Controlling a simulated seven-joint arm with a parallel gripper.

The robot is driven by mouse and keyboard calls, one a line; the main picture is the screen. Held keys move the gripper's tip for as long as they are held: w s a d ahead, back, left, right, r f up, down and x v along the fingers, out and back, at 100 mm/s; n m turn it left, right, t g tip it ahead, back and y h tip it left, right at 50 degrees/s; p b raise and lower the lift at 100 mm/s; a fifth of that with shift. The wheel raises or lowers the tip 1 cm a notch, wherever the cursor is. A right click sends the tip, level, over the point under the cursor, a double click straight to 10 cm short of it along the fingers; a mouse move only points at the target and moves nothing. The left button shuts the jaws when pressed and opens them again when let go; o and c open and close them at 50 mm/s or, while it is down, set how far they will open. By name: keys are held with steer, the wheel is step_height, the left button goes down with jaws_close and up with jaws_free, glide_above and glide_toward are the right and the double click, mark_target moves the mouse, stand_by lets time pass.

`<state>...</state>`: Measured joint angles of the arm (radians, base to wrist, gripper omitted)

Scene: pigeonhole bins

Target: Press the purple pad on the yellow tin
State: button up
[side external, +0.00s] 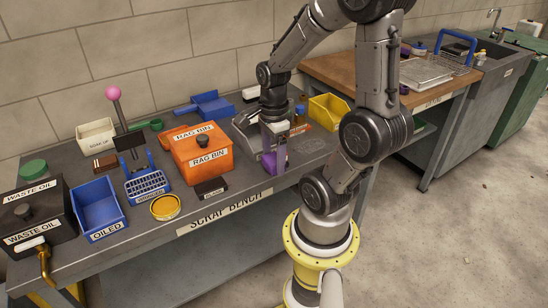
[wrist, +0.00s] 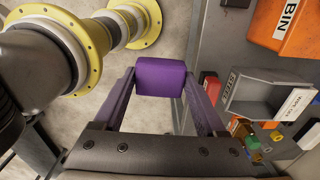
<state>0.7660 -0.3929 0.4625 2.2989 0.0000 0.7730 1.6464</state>
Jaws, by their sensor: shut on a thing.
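The yellow tin (side external: 165,207) is a low round tin near the front edge of the bench, between the blue OILED bin and the orange rag bin. My gripper (side external: 270,160) is over the right part of the bench, well to the right of the tin. In the wrist view, my gripper (wrist: 160,82) is shut on the purple pad (wrist: 160,76), a block held between the two fingertips. In the side view the pad is small and hard to tell from the purple fingers. The tin does not show in the wrist view.
The orange rag bin (side external: 201,150) stands between my gripper and the tin. The blue OILED bin (side external: 97,206) is left of the tin, and a blue rack (side external: 146,185) is behind it. A grey bin (wrist: 262,98) with small coloured pieces beside it is near my gripper.

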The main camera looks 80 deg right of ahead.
steer(key=w+n, duration=0.4)
steer(key=w, duration=1)
steer(key=n, duration=0.5)
glide_above(165, 206)
step_height(165, 206, down, 5)
steer(key=shift+r, duration=0.1)
steer(key=shift+f, duration=2.65)
steer(key=shift+f, duration=0.55)
steer(key=o, duration=1.1)
steer(key=shift+c, duration=0.9)
steer(key=shift+r, duration=0.2)
